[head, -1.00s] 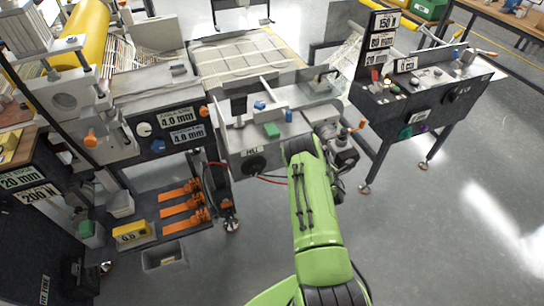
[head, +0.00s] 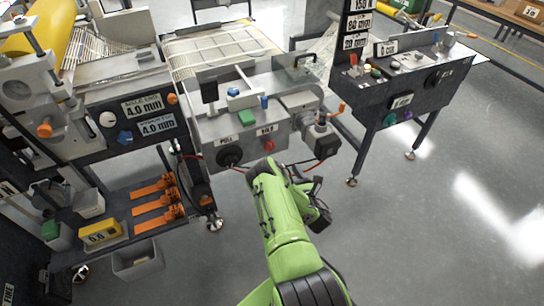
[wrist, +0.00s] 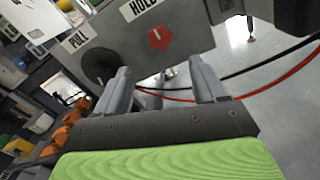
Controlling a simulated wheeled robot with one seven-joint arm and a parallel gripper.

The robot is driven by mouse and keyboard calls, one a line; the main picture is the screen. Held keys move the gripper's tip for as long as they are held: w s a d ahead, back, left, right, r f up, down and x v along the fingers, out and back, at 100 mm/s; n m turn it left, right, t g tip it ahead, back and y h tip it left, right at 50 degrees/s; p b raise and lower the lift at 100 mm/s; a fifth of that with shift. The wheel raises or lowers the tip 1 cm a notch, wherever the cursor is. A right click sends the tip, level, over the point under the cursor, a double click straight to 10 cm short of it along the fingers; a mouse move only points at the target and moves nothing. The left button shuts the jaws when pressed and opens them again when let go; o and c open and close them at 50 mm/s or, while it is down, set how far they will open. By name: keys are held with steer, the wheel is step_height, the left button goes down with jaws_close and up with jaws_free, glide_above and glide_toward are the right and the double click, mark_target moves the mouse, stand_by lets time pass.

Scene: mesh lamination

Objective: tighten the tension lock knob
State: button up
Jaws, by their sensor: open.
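A small red knob (head: 268,146) sits under the HOLD label on the grey machine's front panel. It also shows in the wrist view (wrist: 159,38), above and beyond my fingers, with a pale mark on its face. A larger round black knob (head: 229,156) sits to its left under the PULL label and shows in the wrist view (wrist: 100,65). No label names the tension lock knob, so I cannot tell which it is. My gripper (wrist: 160,68) is open and empty, its fingers apart and pointing toward the panel's lower edge. In the head view its fingers are not clearly visible.
A motor with an orange handle (head: 340,109) juts out right of the panel. Red and black cables (wrist: 270,85) hang below it. A shelf with orange clamps (head: 158,203) stands at lower left. The floor (head: 420,240) at right is clear.

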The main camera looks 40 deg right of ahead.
mark_target(271, 147)
steer(key=b+x, duration=0.9)
steer(key=x, duration=0.4)
steer(key=shift+w, duration=0.2)
steer(key=c, duration=1.1)
steer(key=shift+o, duration=0.2)
